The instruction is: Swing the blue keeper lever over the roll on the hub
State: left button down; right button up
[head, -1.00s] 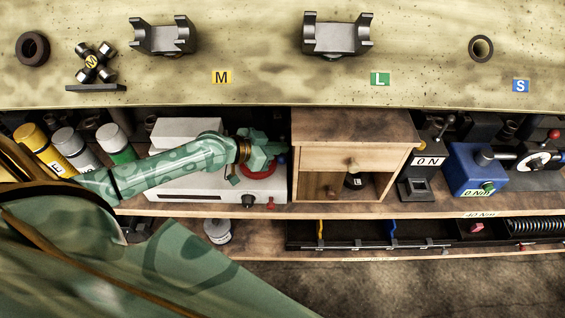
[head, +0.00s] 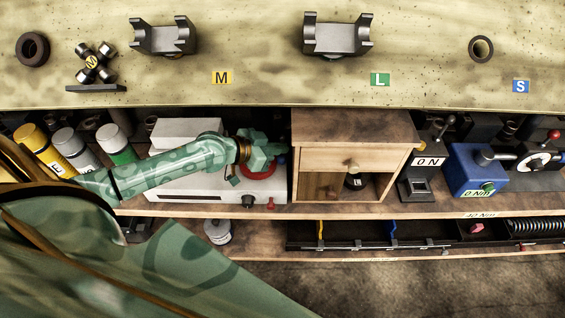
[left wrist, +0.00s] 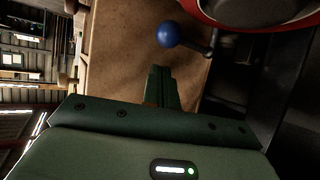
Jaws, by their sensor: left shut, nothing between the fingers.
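In the left wrist view the blue ball knob of the keeper lever (left wrist: 168,34) stands out at the top centre. Its short dark stem runs right towards a red-rimmed round dark part (left wrist: 250,10), cut by the top edge. My left gripper (left wrist: 162,78) is shut and empty, a little below the knob and apart from it in the picture. In the head view my left gripper (head: 270,149) is over the white machine, by a red ring (head: 264,167) that it partly hides. I cannot make out the blue lever there. My right gripper is not in view.
A wooden cabinet (head: 350,130) stands close to the right of my left gripper. The white machine (head: 180,190) is below my arm. Several spray cans (head: 118,145) stand at the left. The bench top (head: 260,40) overhangs the shelf. A blue block (head: 475,170) sits farther right.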

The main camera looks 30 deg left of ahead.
pick_arm(q)
jog(key=shift+f, duration=0.15)
dwell(0.5)
jog(key=shift+f+b, duration=0.9)
